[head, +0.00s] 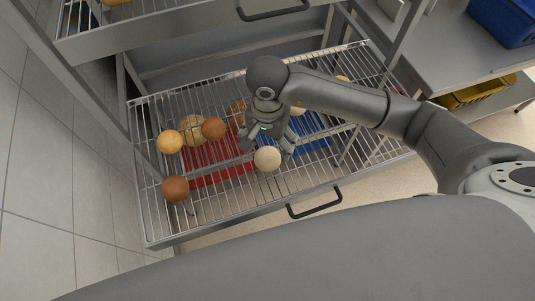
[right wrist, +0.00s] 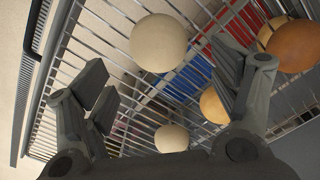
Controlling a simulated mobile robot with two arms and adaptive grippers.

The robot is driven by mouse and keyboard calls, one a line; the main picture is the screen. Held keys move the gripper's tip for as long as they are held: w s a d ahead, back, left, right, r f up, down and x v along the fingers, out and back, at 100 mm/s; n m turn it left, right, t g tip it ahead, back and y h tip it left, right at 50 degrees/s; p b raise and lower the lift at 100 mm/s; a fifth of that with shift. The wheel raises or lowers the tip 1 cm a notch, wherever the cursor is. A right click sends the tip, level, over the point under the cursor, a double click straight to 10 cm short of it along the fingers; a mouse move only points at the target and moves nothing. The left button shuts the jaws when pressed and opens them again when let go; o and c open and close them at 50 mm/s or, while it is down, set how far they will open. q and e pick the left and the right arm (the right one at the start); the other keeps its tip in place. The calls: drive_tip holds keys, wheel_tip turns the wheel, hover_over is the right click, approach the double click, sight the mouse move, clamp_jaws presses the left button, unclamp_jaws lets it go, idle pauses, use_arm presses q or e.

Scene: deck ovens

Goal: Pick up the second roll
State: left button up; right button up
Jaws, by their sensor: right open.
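Several rolls lie on a wire rack (head: 222,205) of the pulled-out drawer. A pale roll (head: 267,158) lies near the front middle, and my right gripper (head: 268,146) is open just above and behind it. In the right wrist view, that pale roll (right wrist: 158,42) shows beyond and between the spread fingers (right wrist: 168,92), with nothing held. Others are partly hidden behind my arm. I cannot tell which is the second roll.
A red bin (head: 222,170) and a blue bin (head: 312,138) show beneath the wires. A black handle (head: 315,203) is on the drawer's front edge. Another rack (head: 150,28) is above at the back. A steel table (head: 455,55) stands right.

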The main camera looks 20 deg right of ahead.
sight(267, 154)
drive_tip(key=shift+f, duration=0.35)
drive_tip(key=shift+s+f+p, duration=0.1)
drive_tip(key=shift+f+p, duration=0.45)
wheel_tip(267, 154, down, 3)
drive_tip(key=shift+s+a+f+p, duration=0.1)
drive_tip(key=shift+s+f+p, duration=0.05)
drive_tip(key=shift+p, duration=0.6)
drive_tip(key=shift+f, duration=0.45)
drive_tip(key=c, duration=1)
drive_tip(key=shift+r, duration=0.15)
